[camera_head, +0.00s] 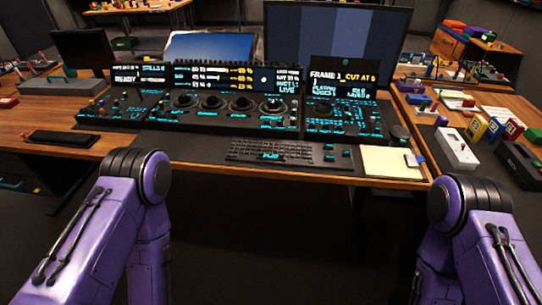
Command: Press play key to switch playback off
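A dark keyboard (271,152) lies near the front edge of the wooden desk, with a glowing cyan label on its front middle that seems to read PLAY; I take this as the play key (271,156). Behind it stands a black control panel (240,108) with several round trackballs or dials and lit displays. A small display on the right reads "FRAME 1" and "CUT AT" followed by a digit. My two purple arms show at the lower left and lower right, apart from the desk. Neither gripper is in the picture.
A cream notepad (391,162) lies right of the keyboard. A black knob (398,133) stands behind it. A large monitor (335,45) rises behind the panel. A black phone-like item (63,138) lies at left. Colored boxes (494,129) crowd the right side. The floor before the desk is clear.

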